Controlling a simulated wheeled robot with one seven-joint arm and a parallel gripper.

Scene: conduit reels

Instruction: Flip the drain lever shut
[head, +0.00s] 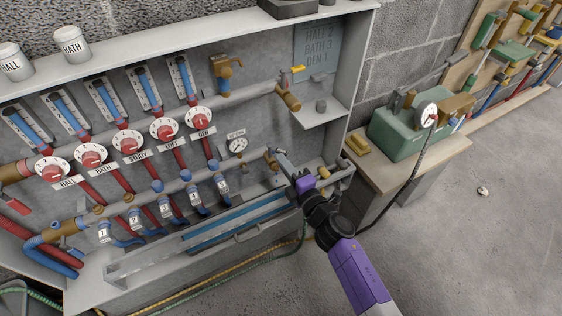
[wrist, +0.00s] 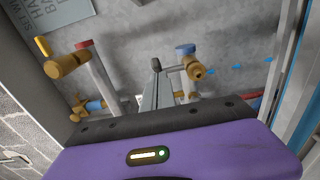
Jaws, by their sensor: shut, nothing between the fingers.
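My gripper (head: 279,155) is shut and empty, its fingertips close beside the brass fitting (head: 271,158) at the right end of the lower, blue-tapped pipe. In the wrist view my narrow fingertips (wrist: 156,66) are just left of that fitting (wrist: 194,68); I cannot tell whether they touch it. No lever shows clearly on this fitting; one may be hidden behind my fingers. A yellow lever (head: 297,70) sticks out from the brass fitting (head: 287,97) ending the upper pipe. It also shows in the wrist view (wrist: 43,47). No label tells which is the drain lever.
Red dial valves (head: 164,129) and blue taps (head: 193,191) line the pipes at left. A pressure gauge (head: 237,145) is above the lower pipe. A small shelf (head: 315,111) juts out at right. A green pump box (head: 400,130) stands on a bench. The floor at right is mostly clear.

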